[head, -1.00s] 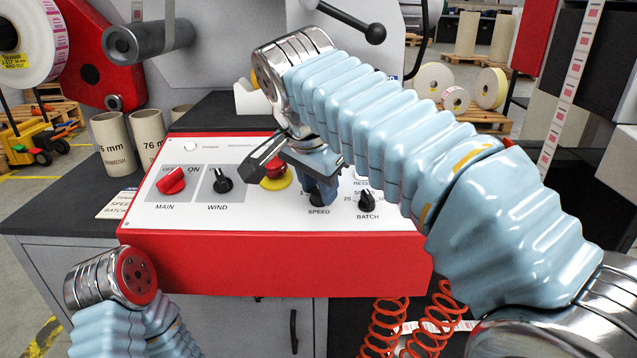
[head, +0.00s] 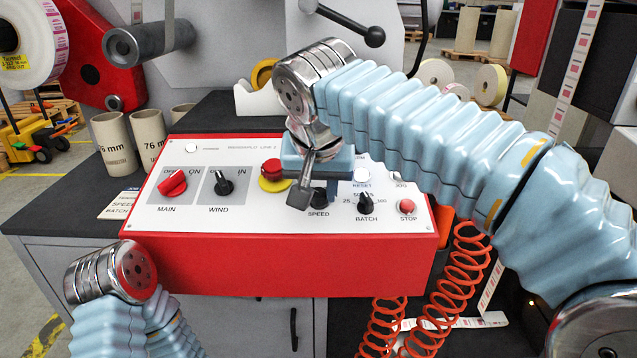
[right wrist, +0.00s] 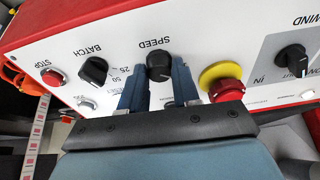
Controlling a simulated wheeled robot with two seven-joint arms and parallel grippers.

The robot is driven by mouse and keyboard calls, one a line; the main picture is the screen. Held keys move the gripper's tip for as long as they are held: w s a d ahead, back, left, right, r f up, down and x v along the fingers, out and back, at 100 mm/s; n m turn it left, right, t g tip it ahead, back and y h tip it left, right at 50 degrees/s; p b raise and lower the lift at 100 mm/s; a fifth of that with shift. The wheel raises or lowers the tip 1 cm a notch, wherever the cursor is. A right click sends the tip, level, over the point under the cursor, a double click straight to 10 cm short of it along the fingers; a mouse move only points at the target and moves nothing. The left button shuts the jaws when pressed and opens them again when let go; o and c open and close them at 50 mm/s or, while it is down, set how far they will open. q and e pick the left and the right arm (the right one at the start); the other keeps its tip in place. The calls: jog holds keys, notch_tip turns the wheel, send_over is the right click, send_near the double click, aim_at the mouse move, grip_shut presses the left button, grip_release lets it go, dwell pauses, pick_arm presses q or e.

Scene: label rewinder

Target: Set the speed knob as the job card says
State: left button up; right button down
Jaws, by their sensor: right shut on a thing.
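The black speed knob (head: 318,197) sits on the white-faced control panel (head: 200,213), above its SPEED label. In the right wrist view the knob (right wrist: 159,67) lies between the two blue fingers of my right gripper (right wrist: 159,84), which is shut on it. In the head view my right gripper (head: 311,180) hides part of the knob and its scale, so I cannot read the setting. The job card (head: 119,205) lies left of the panel, partly hidden by it; SPEED and BATCH show, but the values do not. My left gripper is not visible.
The batch knob (head: 365,202) and stop button (head: 407,207) are right of the speed knob. The red emergency button (head: 271,170) is close on its left, then the wind knob (head: 222,183) and main switch (head: 172,184). Cardboard cores (head: 112,145) stand behind the card.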

jog(key=shift+n, duration=0.4)
jog(key=c, duration=0.8)
grip_release()
jog(key=shift+c, duration=0.2)
jog(key=p+v, duration=0.2)
jog(key=v, duration=1.1)
jog(key=shift+s+r, duration=0.2)
jog(key=shift+r, duration=0.15)
